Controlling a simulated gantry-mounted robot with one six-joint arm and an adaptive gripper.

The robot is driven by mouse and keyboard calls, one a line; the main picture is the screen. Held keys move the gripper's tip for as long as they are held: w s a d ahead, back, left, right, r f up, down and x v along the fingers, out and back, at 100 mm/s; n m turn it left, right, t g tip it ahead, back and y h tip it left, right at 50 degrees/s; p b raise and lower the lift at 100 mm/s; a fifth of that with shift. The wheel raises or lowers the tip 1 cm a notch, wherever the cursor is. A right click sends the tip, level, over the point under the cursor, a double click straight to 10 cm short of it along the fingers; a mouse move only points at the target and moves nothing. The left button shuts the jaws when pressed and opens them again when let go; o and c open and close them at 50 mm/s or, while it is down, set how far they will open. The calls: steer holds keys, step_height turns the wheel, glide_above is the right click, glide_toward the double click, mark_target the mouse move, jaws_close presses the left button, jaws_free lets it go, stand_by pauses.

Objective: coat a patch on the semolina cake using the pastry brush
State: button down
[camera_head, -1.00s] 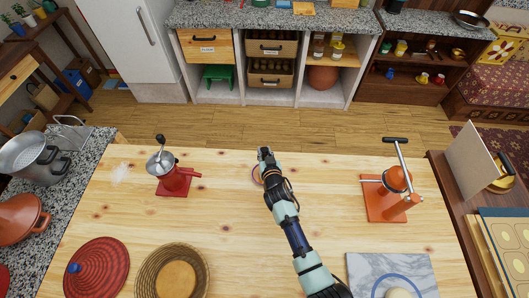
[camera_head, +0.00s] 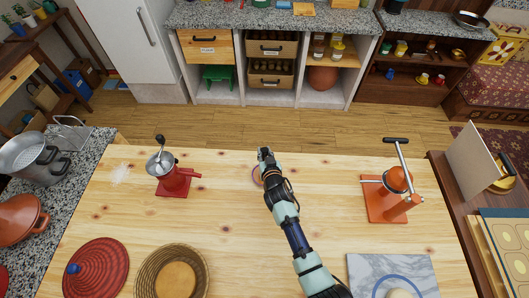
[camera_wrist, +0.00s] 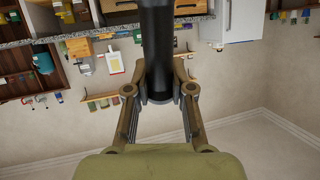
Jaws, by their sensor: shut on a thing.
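My gripper (camera_head: 266,158) is over the far middle of the wooden table in the head view. In the wrist view its two fingers (camera_wrist: 159,97) are shut on a thick dark cylinder (camera_wrist: 157,45), which looks like the handle of the pastry brush. No bristles can be made out. A small round rim (camera_head: 256,176) shows on the table just left of the gripper, mostly hidden by my arm; what it holds cannot be seen. I cannot identify the semolina cake with certainty.
A red grinder (camera_head: 173,182) stands left and an orange press (camera_head: 388,195) right. A woven basket (camera_head: 145,275), a red lid (camera_head: 96,268) and a marble board (camera_head: 366,268) with a blue-rimmed plate lie at the near side. The table between grinder and press is mostly clear.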

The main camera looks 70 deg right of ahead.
steer(key=shift+r+p, duration=2.8)
steer(key=shift+r, duration=0.65)
